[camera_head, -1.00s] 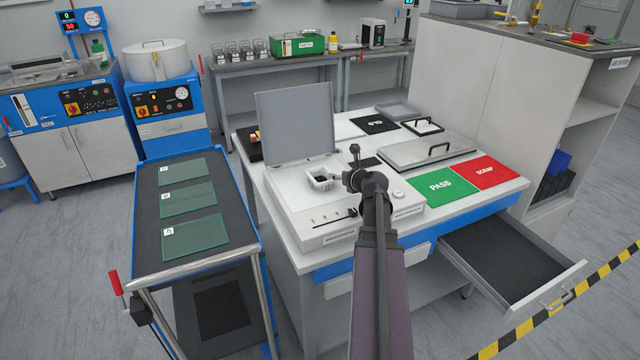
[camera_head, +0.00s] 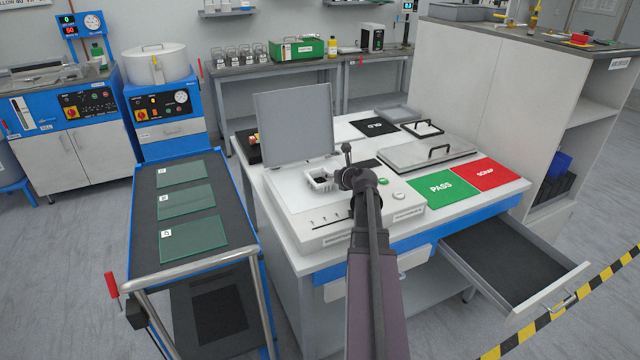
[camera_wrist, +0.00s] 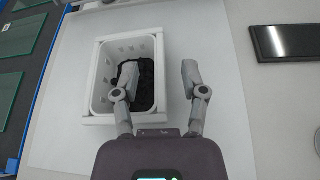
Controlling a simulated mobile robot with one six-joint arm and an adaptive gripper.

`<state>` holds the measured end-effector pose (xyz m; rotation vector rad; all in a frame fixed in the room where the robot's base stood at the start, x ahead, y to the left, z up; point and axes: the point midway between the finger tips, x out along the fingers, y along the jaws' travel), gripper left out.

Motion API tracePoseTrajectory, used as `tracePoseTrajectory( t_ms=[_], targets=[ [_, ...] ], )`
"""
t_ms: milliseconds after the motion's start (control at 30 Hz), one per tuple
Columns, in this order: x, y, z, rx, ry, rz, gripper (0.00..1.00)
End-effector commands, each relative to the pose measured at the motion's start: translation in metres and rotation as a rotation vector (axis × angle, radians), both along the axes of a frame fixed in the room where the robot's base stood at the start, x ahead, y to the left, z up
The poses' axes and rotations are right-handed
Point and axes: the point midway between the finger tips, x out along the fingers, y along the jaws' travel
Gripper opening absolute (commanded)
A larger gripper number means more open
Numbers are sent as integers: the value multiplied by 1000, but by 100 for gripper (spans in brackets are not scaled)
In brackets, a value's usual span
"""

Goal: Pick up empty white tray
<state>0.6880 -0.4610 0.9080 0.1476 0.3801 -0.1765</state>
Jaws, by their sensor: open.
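A small white slotted tray (camera_head: 320,185) stands on the white top of the machine with the raised grey lid. In the wrist view the white tray (camera_wrist: 94,85) has dark material inside, so it does not look empty. My gripper (camera_wrist: 160,70) is open with nothing between its fingers. In the wrist view its left finger overlaps the inside of the tray, and its right finger is beyond the tray's right wall. I cannot tell its height over the wall. In the head view my gripper (camera_head: 347,165) is close to the tray's right side.
The raised lid (camera_head: 293,125) stands behind the tray. A dark-screened device (camera_wrist: 285,43) lies to the right. The green PASS mat (camera_head: 441,187) and red SCRAP mat (camera_head: 487,172) are farther right. An open drawer (camera_head: 515,262) juts out in front. A cart (camera_head: 190,245) with glass plates stands left.

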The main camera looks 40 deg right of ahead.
Motion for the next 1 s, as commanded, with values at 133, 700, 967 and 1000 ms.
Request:
tracePoseTrajectory(
  t_ms=[133,700,967,1000],
  targets=[
    [16,-3,-8,-1,-1,0,56],
    [21,-2,-8,-1,0,1,56],
    [21,-2,-8,-1,0,1,11],
    [21,-2,-8,-1,0,1,0]
  ],
)
